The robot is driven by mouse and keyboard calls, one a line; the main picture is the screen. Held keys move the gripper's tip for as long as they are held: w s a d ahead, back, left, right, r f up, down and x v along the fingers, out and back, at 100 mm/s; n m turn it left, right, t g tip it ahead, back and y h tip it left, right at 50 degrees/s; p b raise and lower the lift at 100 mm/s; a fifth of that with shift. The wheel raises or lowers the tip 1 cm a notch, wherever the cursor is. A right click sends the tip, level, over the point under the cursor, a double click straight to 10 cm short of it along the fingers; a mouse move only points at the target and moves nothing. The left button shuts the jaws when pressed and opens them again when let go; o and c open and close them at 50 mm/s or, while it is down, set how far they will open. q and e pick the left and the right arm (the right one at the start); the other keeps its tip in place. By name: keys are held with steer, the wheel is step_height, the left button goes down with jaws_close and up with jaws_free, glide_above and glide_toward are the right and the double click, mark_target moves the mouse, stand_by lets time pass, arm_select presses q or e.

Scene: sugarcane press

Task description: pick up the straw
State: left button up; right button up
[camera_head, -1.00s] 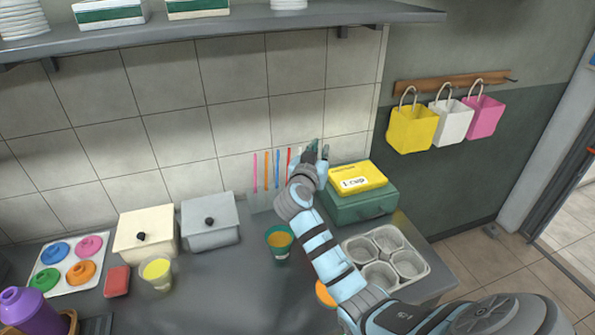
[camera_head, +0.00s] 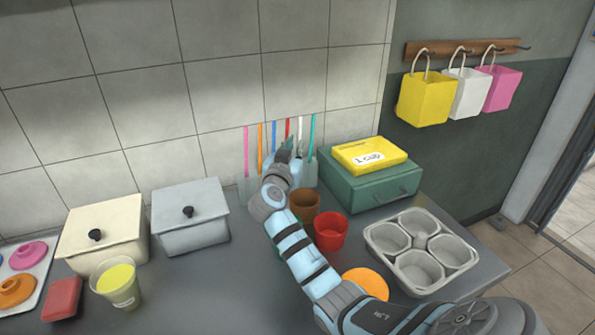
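Several upright straws stand in a row against the tiled wall: pink (camera_head: 245,150), orange (camera_head: 260,140), blue (camera_head: 274,133), red (camera_head: 287,130), white (camera_head: 299,130) and teal (camera_head: 312,135). Their lower ends are in a pale holder (camera_head: 246,187), largely hidden by my arm. My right gripper (camera_head: 287,152) is in front of the middle straws, around the blue and red ones. Its dark fingers are small and partly hidden by my wrist, so I cannot tell whether they touch or hold a straw. My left gripper is not in view.
Brown (camera_head: 304,203) and red (camera_head: 330,231) cups stand close beside my forearm. A green box (camera_head: 370,188) carries a yellow box (camera_head: 369,155). A cup tray (camera_head: 455,282) is at right. Grey (camera_head: 190,222) and cream (camera_head: 103,235) lidded containers stand left.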

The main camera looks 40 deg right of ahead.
mark_target(300, 135)
steer(key=w+d+f, duration=0.1)
steer(key=w+d, duration=0.1)
steer(key=w, duration=0.1)
steer(key=shift+d+f, duration=0.2)
steer(key=shift+f, duration=0.2)
steer(key=b+x, duration=0.1)
steer(key=x, duration=0.2)
steer(key=shift+w+d+r, duration=0.1)
steer(key=shift+d+r, duration=0.1)
steer(key=shift+d, duration=0.25)
steer(key=shift+w+d+f, duration=0.1)
steer(key=shift+w+d, duration=0.05)
steer(key=shift+w, duration=0.15)
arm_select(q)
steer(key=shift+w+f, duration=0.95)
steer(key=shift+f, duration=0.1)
arm_select(e)
steer(key=shift+s, duration=0.15)
steer(key=c, duration=0.3)
